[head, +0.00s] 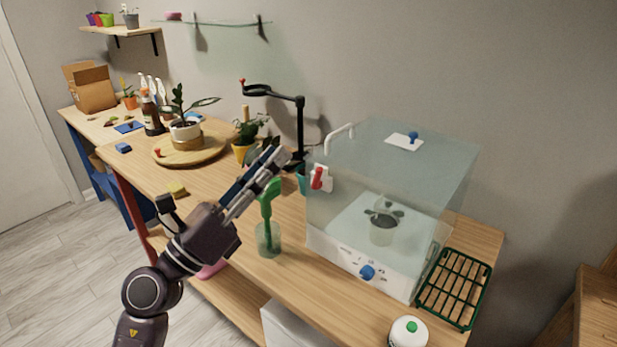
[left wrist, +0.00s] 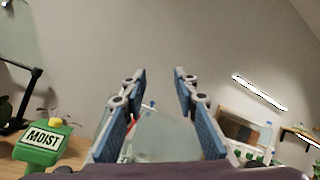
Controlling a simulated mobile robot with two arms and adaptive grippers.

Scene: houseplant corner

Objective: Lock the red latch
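The red latch (head: 318,178) is a small red lever on a white plate at the upper left corner of the clear box (head: 345,215). In the head view the lever stands roughly upright, tilted slightly. My left gripper (head: 277,165) is raised just left of the latch, apart from it. In the left wrist view its two blue-padded fingers (left wrist: 160,85) are spread with nothing between the pads. The box (left wrist: 165,135) shows beyond them, and a bit of red, probably the latch (left wrist: 128,123), is mostly hidden by the left finger. My right gripper is out of view.
A black stand (head: 300,130) is behind.

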